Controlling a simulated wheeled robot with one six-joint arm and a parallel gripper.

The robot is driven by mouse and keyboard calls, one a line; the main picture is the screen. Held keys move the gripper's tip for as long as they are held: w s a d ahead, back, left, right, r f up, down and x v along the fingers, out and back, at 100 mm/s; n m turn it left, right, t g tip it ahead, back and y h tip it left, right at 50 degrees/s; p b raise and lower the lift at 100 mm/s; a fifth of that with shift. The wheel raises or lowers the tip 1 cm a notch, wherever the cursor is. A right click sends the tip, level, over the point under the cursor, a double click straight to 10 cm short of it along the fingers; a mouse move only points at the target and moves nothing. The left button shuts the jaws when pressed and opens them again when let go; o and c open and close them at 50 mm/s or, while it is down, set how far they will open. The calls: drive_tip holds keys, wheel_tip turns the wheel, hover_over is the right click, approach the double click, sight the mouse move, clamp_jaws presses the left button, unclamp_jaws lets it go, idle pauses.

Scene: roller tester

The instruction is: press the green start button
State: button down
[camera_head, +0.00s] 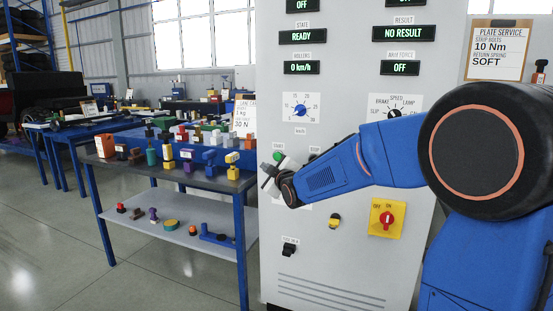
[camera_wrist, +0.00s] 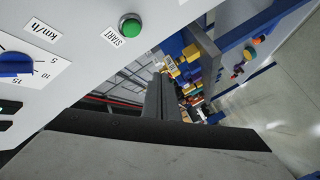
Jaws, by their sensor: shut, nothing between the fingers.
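The green start button (camera_head: 278,156) is on the front of the grey control cabinet (camera_head: 345,270), near its left edge. In the wrist view the round green button (camera_wrist: 131,27) sits at the upper middle, with a START label beside it. My gripper (camera_head: 266,174) is shut and empty. In the head view it is close to the button, just below and left of it, by the cabinet's left edge. In the wrist view the button is in clear sight and nothing covers it. I cannot tell the exact gap between my fingertips and the panel.
A blue speed dial (camera_head: 300,110) is above the button. A red switch on a yellow plate (camera_head: 387,219) and a yellow-black knob (camera_head: 334,220) are lower down. A workbench (camera_head: 170,176) with several coloured parts stands left of the cabinet. The floor at front left is clear.

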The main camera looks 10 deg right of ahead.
sight(276, 160)
drive_tip(key=shift+w+d, duration=0.85)
drive_tip(key=shift+w, duration=0.35)
drive_tip(key=shift+w+d, duration=0.9)
drive_tip(key=shift+w, duration=0.25)
drive_tip(key=shift+w+d, duration=0.85)
drive_tip(key=shift+w, duration=0.35)
drive_tip(key=shift+w+d, duration=0.1)
drive_tip(key=shift+w+d, duration=0.15)
drive_tip(key=shift+w, duration=0.1)
